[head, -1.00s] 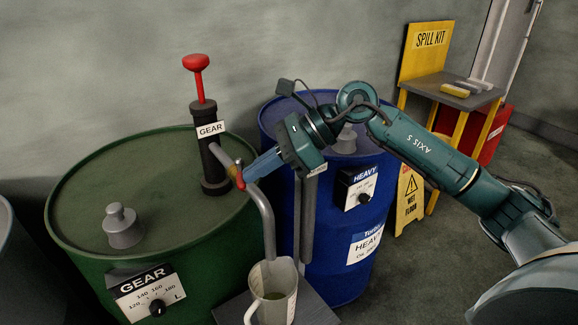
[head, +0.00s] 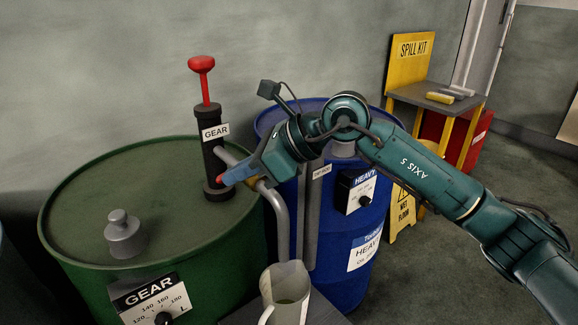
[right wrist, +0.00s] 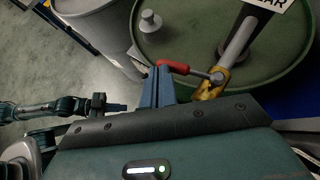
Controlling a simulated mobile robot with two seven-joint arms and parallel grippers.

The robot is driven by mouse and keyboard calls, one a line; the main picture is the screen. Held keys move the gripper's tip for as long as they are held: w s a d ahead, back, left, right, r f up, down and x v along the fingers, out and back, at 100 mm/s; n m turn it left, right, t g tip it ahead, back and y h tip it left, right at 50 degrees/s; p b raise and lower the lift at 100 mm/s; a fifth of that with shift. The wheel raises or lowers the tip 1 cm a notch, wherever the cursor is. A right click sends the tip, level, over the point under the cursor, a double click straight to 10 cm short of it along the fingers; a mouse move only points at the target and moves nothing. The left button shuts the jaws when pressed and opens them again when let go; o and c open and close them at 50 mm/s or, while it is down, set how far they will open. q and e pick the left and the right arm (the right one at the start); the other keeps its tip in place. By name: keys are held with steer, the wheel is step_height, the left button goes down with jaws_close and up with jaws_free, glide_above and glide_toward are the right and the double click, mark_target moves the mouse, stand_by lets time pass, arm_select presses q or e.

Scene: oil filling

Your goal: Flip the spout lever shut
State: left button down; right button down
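The gear pump (head: 213,160) stands on the green drum, with a red knob on top and a grey spout pipe (head: 280,215) bending down. The spout's red lever (head: 222,181) sticks out sideways from a brass valve (head: 258,184). In the right wrist view the lever (right wrist: 178,67) lies across the pipe's direction. My right gripper (head: 232,174) is at the lever. Its blue fingers (right wrist: 158,72) look shut together, with their tips against or very near the lever's outer end; contact is unclear. A clear jug (head: 285,292) holding some liquid stands below the spout.
The green drum (head: 85,200) carries a grey cap (head: 124,235). The blue drum (head: 345,285) stands close behind my right wrist. A yellow wet-floor sign (head: 403,215) and spill kit stand (head: 408,62) are at the right. Grey floor is free at the far right.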

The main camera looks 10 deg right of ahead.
steer(key=shift+w+d, duration=0.55)
steer(key=shift+w, duration=0.15)
steer(key=shift+r, duration=0.1)
